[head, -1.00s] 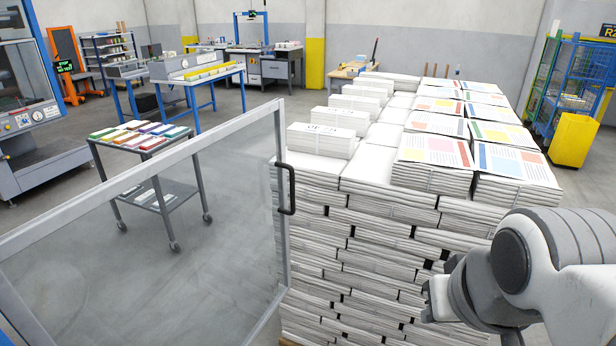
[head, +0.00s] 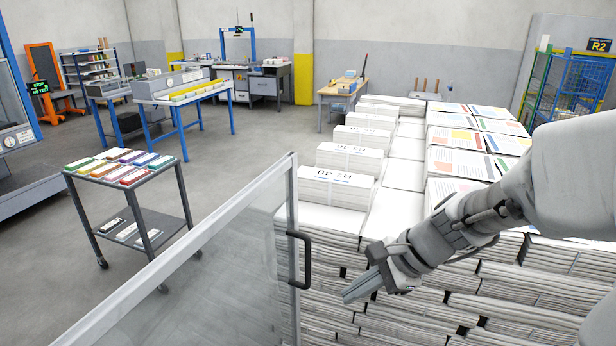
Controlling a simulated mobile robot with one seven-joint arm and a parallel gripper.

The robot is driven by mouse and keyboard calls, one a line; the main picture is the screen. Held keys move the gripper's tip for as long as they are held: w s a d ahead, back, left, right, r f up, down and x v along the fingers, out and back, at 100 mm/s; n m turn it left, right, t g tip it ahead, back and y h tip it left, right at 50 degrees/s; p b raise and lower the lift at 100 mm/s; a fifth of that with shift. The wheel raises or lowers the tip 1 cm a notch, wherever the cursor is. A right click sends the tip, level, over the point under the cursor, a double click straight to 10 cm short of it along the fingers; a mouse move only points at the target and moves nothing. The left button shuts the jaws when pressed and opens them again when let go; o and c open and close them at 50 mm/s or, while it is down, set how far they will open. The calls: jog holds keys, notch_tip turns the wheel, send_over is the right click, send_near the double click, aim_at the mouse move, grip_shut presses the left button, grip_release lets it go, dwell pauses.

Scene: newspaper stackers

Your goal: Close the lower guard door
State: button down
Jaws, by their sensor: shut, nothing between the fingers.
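The guard door (head: 205,270) is a clear panel in a grey metal frame, standing open at the lower left. A dark vertical pull handle (head: 304,260) is fixed near the upper part of its right-hand edge. My gripper (head: 352,294) is shut and empty, pointing left, a little to the right of the handle and in front of the paper stack. It appears apart from the handle. The door's lower part and its hinge side are out of view.
A large stack of newspaper bundles (head: 405,190) fills the space behind and right of the handle. A grey cart (head: 150,212) with coloured packs stands beyond the door. A blue-legged table (head: 185,95) is farther back. Open floor (head: 260,135) lies between them.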

jog(key=w+d+f+m+t+y, duration=0.1)
jog(key=w+f+m, duration=0.5)
jog(key=w+m, duration=0.2)
send_near(293, 294)
jog(key=d+f+x, duration=0.1)
jog(key=x, duration=0.4)
jog(key=shift+w+a+f+p, duration=0.1)
jog(key=shift+w+a+p, duration=0.2)
jog(key=shift+a, duration=0.35)
jog(key=shift+a, duration=0.1)
